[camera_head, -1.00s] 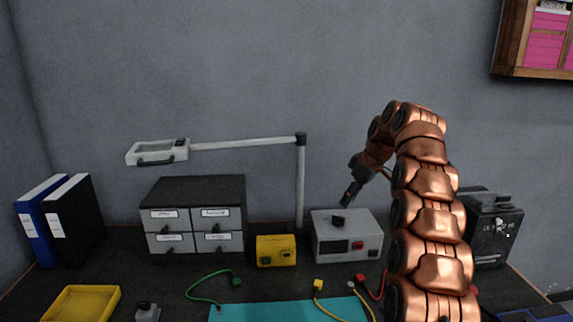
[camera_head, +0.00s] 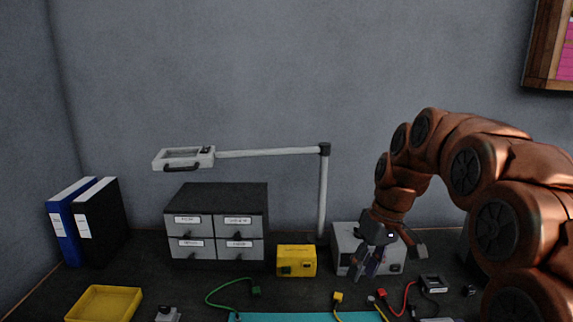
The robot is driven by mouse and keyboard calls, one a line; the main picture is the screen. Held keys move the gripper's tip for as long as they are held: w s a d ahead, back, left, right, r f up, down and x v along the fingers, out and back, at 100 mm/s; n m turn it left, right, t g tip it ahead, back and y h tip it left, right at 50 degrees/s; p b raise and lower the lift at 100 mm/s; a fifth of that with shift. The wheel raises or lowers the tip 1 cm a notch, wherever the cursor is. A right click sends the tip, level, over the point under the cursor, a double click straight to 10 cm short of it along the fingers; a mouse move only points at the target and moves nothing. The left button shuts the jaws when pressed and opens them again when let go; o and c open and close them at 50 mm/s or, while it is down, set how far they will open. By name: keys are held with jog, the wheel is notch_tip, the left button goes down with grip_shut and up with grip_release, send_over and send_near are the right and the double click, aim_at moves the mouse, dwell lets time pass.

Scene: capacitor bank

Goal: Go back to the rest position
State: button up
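My copper-coloured arm comes in from the right side of the camera_head view and arches up, then down. My gripper (camera_head: 388,262) hangs at its end with the dark fingers pointing down, in front of the grey instrument box (camera_head: 346,243). The fingers look spread apart, with one reaching out to the right, and I see nothing held between them. The gripper hides most of the box's front.
A yellow box (camera_head: 296,261) and a grey drawer cabinet (camera_head: 216,193) stand left of the gripper. A lamp (camera_head: 323,195) rises behind. Green (camera_head: 228,304), yellow (camera_head: 338,299) and red (camera_head: 383,294) leads lie near a teal mat (camera_head: 300,317). A yellow tray (camera_head: 104,304) is at left.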

jog(key=s+d+f+m+g+h, duration=0.15)
jog(key=s+f, duration=0.25)
jog(key=s, duration=0.7)
jog(key=s+f+m, duration=0.2)
jog(key=s+f, duration=0.1)
jog(key=s, duration=0.7)
jog(key=s+d+f+m+g+h, duration=0.15)
jog(key=s+f, duration=0.25)
jog(key=s, duration=0.7)
notch_tip(320, 180, up, 19)
jog(key=t+p, duration=0.1)
jog(key=p, duration=1.6)
jog(key=shift+w+a+f+t, duration=0.15)
jog(key=shift+w+a+t, duration=0.15)
jog(key=shift+w+a, duration=0.15)
